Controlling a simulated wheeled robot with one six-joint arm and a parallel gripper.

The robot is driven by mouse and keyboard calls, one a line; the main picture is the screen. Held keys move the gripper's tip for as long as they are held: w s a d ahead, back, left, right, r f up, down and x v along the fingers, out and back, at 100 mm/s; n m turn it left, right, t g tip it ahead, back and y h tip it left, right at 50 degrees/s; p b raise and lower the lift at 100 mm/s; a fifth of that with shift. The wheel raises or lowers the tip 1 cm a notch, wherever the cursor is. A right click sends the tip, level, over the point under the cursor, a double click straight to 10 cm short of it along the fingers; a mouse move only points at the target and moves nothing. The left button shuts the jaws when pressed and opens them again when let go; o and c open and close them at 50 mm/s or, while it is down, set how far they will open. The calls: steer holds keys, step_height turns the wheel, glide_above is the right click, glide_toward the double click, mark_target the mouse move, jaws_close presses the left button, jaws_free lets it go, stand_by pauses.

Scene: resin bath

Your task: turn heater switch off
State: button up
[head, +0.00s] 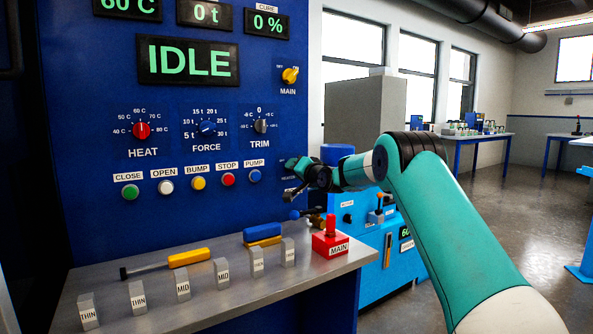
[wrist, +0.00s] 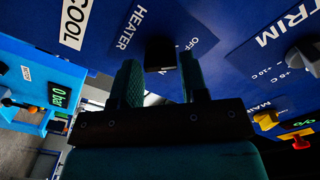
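The heater switch (wrist: 160,54) is a dark knob on the blue panel in the wrist view, between the HEATER label and an OFF marking. Its pointer setting is too dark to read. My gripper (wrist: 159,68) has its two green fingers spread, one on each side of the knob in this view. I cannot tell whether they touch it. In the head view my gripper (head: 291,165) is at the right edge of the blue panel (head: 265,115), below the TRIM knob, and hides the heater switch.
The yellow MAIN knob (head: 290,75) and TRIM knob (head: 260,126) are above my gripper. The steel shelf (head: 225,300) below holds several grey blocks, screwdriver-like tools and a red MAIN block (head: 330,243). A light-blue machine (head: 385,275) stands to the right.

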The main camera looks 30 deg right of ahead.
steer(key=shift+o, duration=1.4)
steer(key=shift+s, duration=0.1)
steer(key=s+b, duration=0.2)
steer(key=s, duration=1.5)
steer(key=shift+d, duration=0.3)
steer(key=shift+s+a, duration=0.1)
